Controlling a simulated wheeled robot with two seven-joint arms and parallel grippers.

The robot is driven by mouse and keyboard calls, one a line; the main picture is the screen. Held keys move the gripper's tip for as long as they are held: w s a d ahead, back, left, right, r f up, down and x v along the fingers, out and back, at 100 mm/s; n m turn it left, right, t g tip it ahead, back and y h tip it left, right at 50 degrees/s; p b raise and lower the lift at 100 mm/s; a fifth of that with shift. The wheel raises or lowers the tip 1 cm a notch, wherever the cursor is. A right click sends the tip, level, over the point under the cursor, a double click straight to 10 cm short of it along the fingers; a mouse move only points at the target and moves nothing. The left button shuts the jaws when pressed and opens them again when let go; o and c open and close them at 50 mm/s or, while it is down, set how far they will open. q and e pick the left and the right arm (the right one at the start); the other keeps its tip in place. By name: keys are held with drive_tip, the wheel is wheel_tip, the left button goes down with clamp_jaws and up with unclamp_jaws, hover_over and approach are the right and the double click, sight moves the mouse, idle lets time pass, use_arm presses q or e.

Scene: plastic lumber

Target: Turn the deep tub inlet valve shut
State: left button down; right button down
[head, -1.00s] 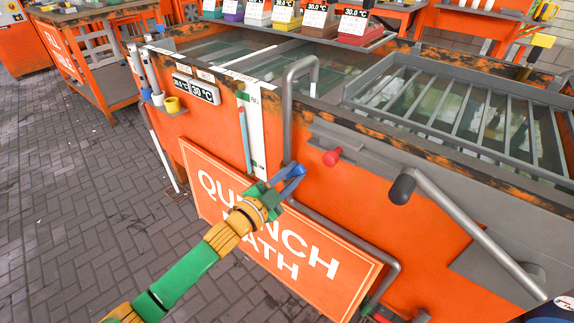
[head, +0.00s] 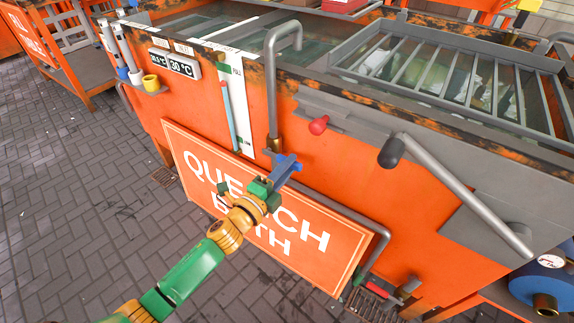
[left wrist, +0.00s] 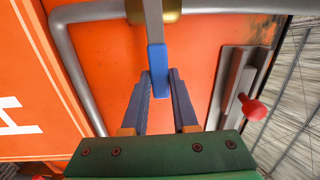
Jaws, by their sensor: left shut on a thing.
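The inlet valve shows in the left wrist view as a brass body (left wrist: 155,10) on a grey pipe, with a flat grey lever ending in a blue grip (left wrist: 157,70). My left gripper (left wrist: 159,76) is shut on this blue grip, one finger on each side. In the head view my left gripper (head: 287,166) is at the front of the orange quench bath, just below the upright bent inlet pipe (head: 272,95). There the fingers and arm hide much of the valve. My right gripper is not in view.
A red knob (head: 318,125) and a grey crank with a black end (head: 391,152) stick out to the right. The QUENCH BATH sign (head: 215,190) lies behind my left arm. A grey pipe (head: 375,235) runs around its right side. Brick floor is clear at left.

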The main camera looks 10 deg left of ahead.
use_arm(q)
drive_tip(key=shift+f+m, duration=0.25)
drive_tip(key=shift+m, duration=0.15)
drive_tip(key=c, duration=0.7)
unclamp_jaws()
drive_tip(key=v, duration=0.7)
